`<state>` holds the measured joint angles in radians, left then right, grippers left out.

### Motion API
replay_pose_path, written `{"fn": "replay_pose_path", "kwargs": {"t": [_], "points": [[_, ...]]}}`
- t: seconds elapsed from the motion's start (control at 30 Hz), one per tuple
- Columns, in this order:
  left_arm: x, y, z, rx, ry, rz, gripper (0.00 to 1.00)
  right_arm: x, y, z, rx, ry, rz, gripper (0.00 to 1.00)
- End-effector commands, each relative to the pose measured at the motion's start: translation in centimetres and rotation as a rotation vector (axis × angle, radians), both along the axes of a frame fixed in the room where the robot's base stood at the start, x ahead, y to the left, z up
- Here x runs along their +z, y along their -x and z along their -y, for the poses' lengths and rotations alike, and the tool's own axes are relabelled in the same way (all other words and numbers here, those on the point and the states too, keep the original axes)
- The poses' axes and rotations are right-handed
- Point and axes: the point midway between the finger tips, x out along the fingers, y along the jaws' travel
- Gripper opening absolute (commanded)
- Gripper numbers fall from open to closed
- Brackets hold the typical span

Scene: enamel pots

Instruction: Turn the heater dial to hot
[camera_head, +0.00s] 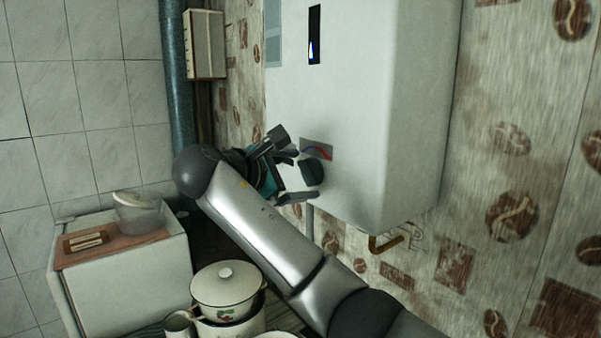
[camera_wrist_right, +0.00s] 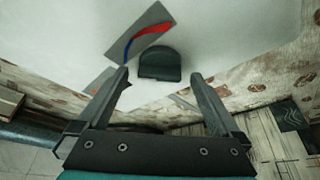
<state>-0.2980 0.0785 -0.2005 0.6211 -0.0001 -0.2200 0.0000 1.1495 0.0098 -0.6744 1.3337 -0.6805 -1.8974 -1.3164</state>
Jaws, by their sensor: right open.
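The heater (camera_head: 350,110) is a white wall box with a dark window near its top. Its dial (camera_head: 312,172) is a dark knob low on the front, beside a grey plate (camera_head: 318,148) with a blue and red mark. My right gripper (camera_head: 293,175) is open at the dial, coming from the left in the head view. In the right wrist view, the dial (camera_wrist_right: 160,64) lies ahead between the two spread fingers (camera_wrist_right: 164,82), with no finger clearly touching it. The plate (camera_wrist_right: 140,45) shows its blue and red arc there. My left gripper is out of view.
Below stand a lidded enamel pot (camera_head: 225,290), a metal mug (camera_head: 180,324) and a white cabinet (camera_head: 130,275) with a board (camera_head: 150,238) and a clear bowl (camera_head: 137,212) on top.

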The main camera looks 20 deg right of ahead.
Motion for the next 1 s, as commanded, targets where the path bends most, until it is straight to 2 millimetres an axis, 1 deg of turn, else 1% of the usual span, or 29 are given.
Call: {"fn": "replay_pose_path", "kwargs": {"t": [0.07, 0.17, 0.83, 0.87, 1.0], "points": [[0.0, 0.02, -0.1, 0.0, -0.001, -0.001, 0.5, 0.0, 0.0, -0.01, 0.0, 0.0, 0.0, 1.0], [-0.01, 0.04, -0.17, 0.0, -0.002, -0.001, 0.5, -0.01, 0.0, -0.01, 0.0, 0.0, 0.0, 0.91], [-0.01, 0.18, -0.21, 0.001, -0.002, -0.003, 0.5, -0.02, -0.01, 0.04, -0.001, 0.0, -0.001, 0.16], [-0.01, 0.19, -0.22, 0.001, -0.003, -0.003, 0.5, -0.01, 0.0, 0.05, -0.001, 0.0, -0.001, 0.14], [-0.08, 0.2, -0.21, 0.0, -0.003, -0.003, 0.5, -0.05, 0.0, 0.05, -0.001, -0.003, 0.005, 0.14]]}}
